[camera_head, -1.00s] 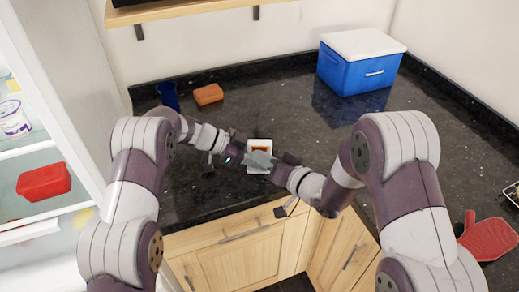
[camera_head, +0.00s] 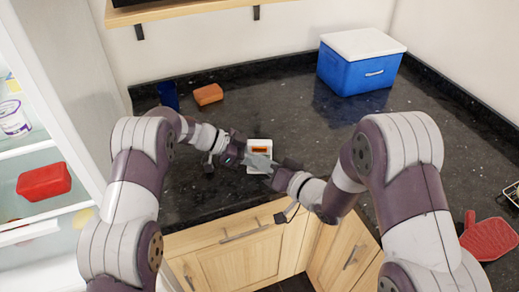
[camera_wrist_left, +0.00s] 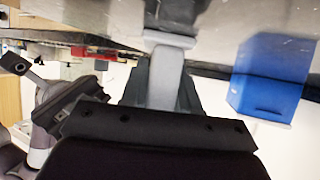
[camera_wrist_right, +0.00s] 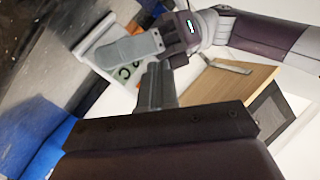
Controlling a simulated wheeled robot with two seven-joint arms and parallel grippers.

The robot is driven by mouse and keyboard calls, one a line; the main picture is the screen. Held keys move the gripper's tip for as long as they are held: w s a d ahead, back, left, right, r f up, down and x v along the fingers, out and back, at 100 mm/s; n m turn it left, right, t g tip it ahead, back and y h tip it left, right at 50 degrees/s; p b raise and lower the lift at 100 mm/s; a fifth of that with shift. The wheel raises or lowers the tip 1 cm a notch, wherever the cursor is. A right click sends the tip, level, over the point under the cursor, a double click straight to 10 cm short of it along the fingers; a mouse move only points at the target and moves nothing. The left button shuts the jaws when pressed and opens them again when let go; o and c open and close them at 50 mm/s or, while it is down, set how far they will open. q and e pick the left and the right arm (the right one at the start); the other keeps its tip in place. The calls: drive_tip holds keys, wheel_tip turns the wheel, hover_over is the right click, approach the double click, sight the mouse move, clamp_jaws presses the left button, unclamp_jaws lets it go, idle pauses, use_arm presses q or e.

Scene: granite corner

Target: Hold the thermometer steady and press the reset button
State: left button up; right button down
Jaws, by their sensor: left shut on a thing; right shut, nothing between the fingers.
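The thermometer (camera_head: 259,142) is a small white device with an orange panel, at the counter's front in the head view. In the right wrist view its white face (camera_wrist_right: 92,50) shows dark marks on a greenish display, partly covered by grey fingers. My left gripper (camera_head: 247,158) is shut on the thermometer from the left; its fingers also show in the left wrist view (camera_wrist_left: 167,60). My right gripper (camera_head: 268,165) is shut and empty, close to the thermometer's front right; its fingertips (camera_wrist_right: 157,72) point towards it. I cannot tell whether they touch. The reset button cannot be made out.
A blue cooler (camera_head: 358,66) with a white lid stands at the back right. An orange sponge-like block (camera_head: 208,94) and a blue cup (camera_head: 168,95) are at the back left. The dark counter (camera_head: 270,95) between is clear. A red object (camera_head: 488,238) lies at the right.

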drive_tip(key=shift+s, duration=2.5)
use_arm(q)
drive_tip(key=o, duration=0.9)
